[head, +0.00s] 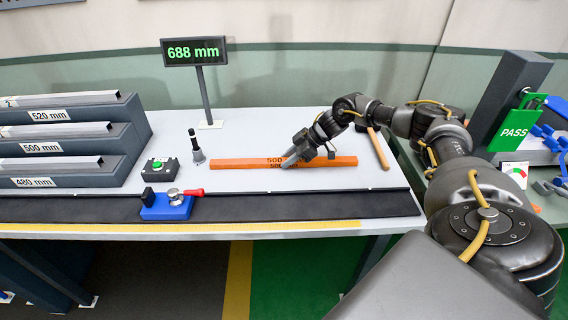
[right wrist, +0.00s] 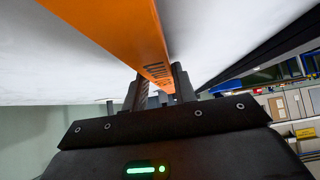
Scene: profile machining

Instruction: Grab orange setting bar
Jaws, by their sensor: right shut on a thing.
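The orange setting bar (head: 240,164) lies lengthwise across the white table top behind the dark rail, with "500" printed near its middle. My right gripper (head: 291,161) reaches in from the right and is shut on the bar at about its middle. In the right wrist view the orange bar (right wrist: 118,32) runs between the fingers (right wrist: 155,92), with dark printing near them. The bar looks level and on or very close to the table; I cannot tell whether it touches. My left gripper is not in view.
A blue stop block (head: 166,206) with a red lever sits on the dark rail (head: 300,205). A green-button box (head: 160,169), a dark upright tool (head: 196,148) and a display post (head: 205,95) reading 688 mm stand left. A wooden-handled tool (head: 378,148) lies right of the bar.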

